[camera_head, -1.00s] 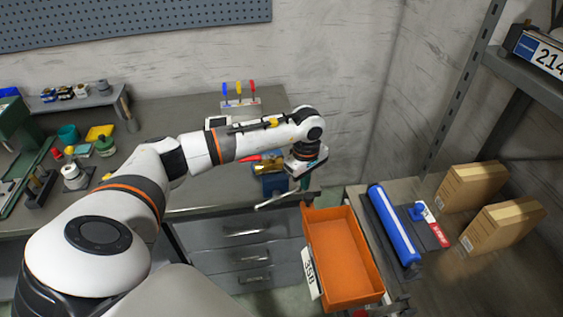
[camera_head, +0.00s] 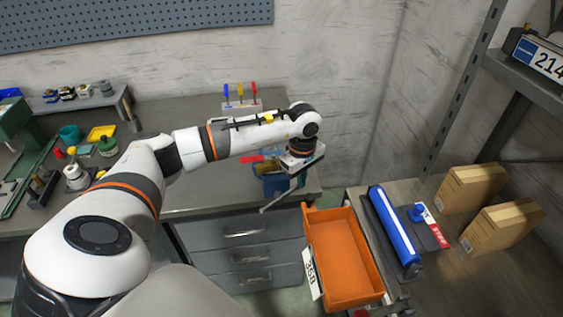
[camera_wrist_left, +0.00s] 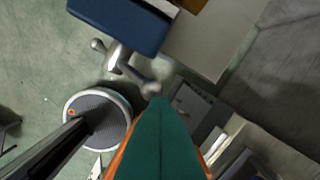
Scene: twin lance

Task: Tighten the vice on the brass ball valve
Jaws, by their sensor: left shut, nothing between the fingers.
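The blue vice (camera_head: 274,187) stands at the right front edge of the workbench. In the left wrist view its blue body (camera_wrist_left: 118,24) is at the top. Its silver handle bar (camera_head: 277,200) slants out in front of the bench; the bar (camera_wrist_left: 118,60) also shows below the vice in the wrist view. A red lever (camera_head: 250,160) shows above the vice; the brass valve body is mostly hidden behind my wrist. My left gripper (camera_wrist_left: 155,95) is shut and empty, its green finger's tip at or very near the bar's end; contact is unclear. My right gripper is out of view.
An orange bin (camera_head: 345,262) stands right of the bench drawers (camera_head: 245,257). A side table holds a blue roll (camera_head: 394,225) and cardboard boxes (camera_head: 472,187). A rack of coloured-handled tools (camera_head: 241,106) stands behind my arm. Small items crowd the bench's left.

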